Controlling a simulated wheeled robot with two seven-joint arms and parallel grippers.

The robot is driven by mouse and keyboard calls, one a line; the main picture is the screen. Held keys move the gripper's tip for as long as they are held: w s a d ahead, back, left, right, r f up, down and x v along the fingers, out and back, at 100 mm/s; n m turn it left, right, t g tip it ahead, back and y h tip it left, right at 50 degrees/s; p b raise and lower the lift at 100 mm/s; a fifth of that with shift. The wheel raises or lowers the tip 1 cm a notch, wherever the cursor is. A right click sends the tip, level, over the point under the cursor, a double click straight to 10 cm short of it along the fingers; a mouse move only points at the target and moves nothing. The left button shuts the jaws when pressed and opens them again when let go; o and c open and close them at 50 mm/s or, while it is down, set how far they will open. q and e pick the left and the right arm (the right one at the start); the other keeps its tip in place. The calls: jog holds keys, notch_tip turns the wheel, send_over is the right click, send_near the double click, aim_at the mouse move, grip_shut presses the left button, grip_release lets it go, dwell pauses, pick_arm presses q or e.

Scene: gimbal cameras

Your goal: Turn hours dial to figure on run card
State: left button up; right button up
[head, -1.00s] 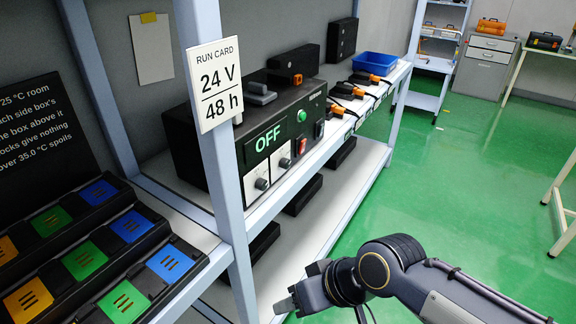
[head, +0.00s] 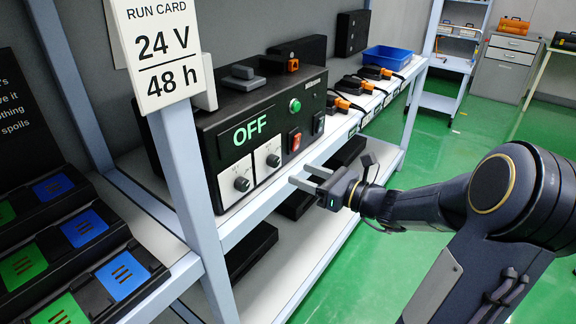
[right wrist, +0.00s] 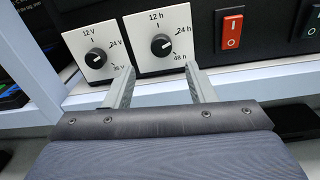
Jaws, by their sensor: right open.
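The run card (head: 158,52) on the shelf post reads 24 V over 48 h. The black power unit (head: 215,137) shows a green OFF. Its hours dial (head: 273,160) is the right one of two white plates; in the right wrist view this dial (right wrist: 161,44) is marked 12 h, 24 h and 48 h, and its white mark appears to point right, towards 24 h. The voltage dial (right wrist: 98,58) is to its left. My right gripper (head: 301,176) is open and empty, in front of and below the hours dial, apart from it. The right wrist view shows its fingers (right wrist: 158,80) spread. My left gripper is out of view.
A red rocker switch (right wrist: 232,31) is right of the hours dial, with a green button (head: 295,105) above it. The shelf post (head: 185,165) stands left of the unit. Orange connectors (head: 347,103) and a blue bin (head: 388,58) are further along the shelf.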

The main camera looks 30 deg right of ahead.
aim_at(277, 163)
jog(key=x, duration=0.7)
jog(key=shift+w+r, duration=0.1)
jog(key=shift+w, duration=0.25)
jog(key=c, duration=1)
